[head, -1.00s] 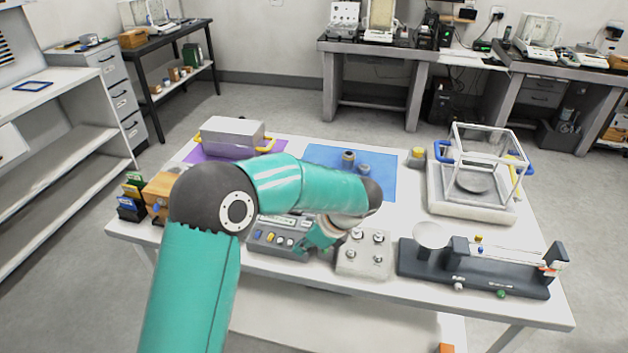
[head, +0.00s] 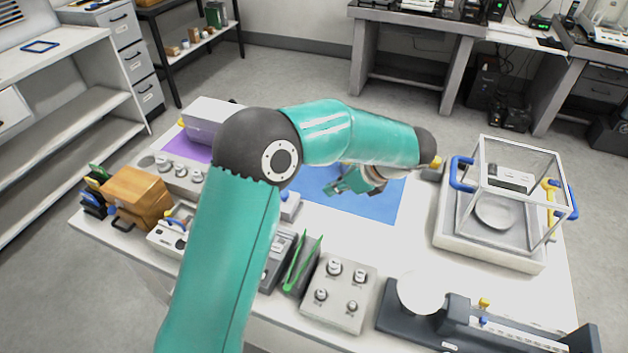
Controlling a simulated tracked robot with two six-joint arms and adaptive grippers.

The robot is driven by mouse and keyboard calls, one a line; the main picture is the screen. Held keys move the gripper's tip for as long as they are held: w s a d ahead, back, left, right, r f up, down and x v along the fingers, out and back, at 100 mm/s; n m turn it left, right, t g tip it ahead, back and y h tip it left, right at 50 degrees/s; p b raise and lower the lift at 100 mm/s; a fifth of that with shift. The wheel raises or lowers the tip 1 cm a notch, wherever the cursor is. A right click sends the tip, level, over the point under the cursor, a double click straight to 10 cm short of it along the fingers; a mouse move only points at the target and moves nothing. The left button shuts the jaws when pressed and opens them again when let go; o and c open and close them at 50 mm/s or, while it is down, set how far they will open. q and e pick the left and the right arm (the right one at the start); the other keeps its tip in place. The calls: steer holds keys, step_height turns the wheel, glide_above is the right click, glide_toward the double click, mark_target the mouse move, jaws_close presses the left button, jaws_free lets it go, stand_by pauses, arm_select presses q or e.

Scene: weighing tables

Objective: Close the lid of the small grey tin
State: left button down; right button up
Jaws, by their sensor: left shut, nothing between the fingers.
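I cannot make out the small grey tin for certain. A grey case (head: 272,268) near the front edge is partly hidden behind my left arm. A small pale grey-blue object (head: 291,206) shows just right of my arm, beside the blue mat (head: 375,207), and is also partly covered. My left gripper (head: 347,184) is over the blue mat, shut and empty, half hidden by its own wrist. Whatever stands on the mat behind the forearm is hidden. My right gripper is not in view.
Green tweezers (head: 303,262) stand beside a grey weight block (head: 338,292). A dark balance (head: 455,325) is at front right, a glass-cased balance (head: 490,250) at right. A big grey box (head: 205,118), wooden box (head: 137,192) and weight set (head: 170,170) are at left.

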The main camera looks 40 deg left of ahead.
arm_select(q)
steer(key=p+x, duration=0.1)
steer(key=x, duration=0.8)
steer(key=shift+a, duration=0.1)
steer(key=a, duration=0.1)
steer(key=a+f+p, duration=0.1)
steer(key=a, duration=0.1)
steer(key=shift+s+a, duration=0.2)
steer(key=shift+s, duration=0.05)
steer(key=shift+a+f+p, duration=0.2)
steer(key=shift+a+p, duration=0.1)
steer(key=shift+a, duration=0.25)
steer(key=shift+s, duration=0.1)
steer(key=s+a, duration=0.1)
steer(key=a, duration=0.1)
steer(key=a+b, duration=0.1)
steer(key=a, duration=0.2)
steer(key=s+a, duration=0.1)
steer(key=a, duration=0.2)
steer(key=shift+s, duration=0.3)
steer(key=shift+d, duration=0.15)
